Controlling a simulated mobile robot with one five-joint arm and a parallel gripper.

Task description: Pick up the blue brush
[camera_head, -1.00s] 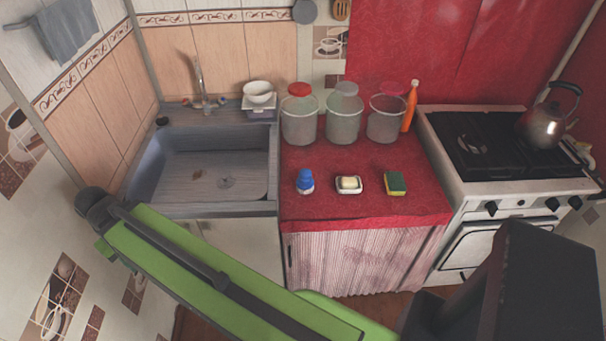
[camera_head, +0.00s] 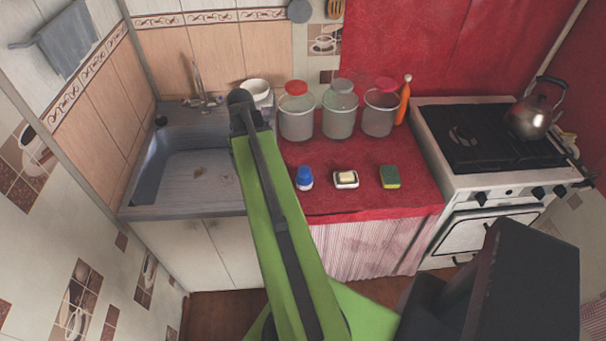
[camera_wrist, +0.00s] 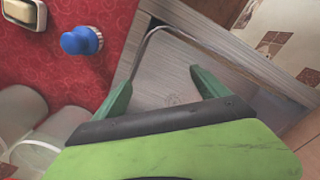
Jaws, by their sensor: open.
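The blue brush (camera_head: 304,178), a small blue knob on a pale base, stands on the red oilcloth counter (camera_head: 415,195), left of the soap dish. It also shows in the wrist view (camera_wrist: 80,41), upper left. My gripper (camera_wrist: 164,90) is open and empty in the wrist view, over the sink's edge, with the brush to its left and apart from it. In the head view my green arm reaches up toward the back left of the counter and the fingers cannot be made out.
A soap dish (camera_head: 346,185) and a green-yellow sponge (camera_head: 389,176) sit right of the brush. Jars (camera_head: 297,120) and an orange bottle (camera_head: 403,102) line the back. The sink (camera_head: 150,180) is left, the stove (camera_head: 490,150) with a kettle (camera_head: 533,117) right.

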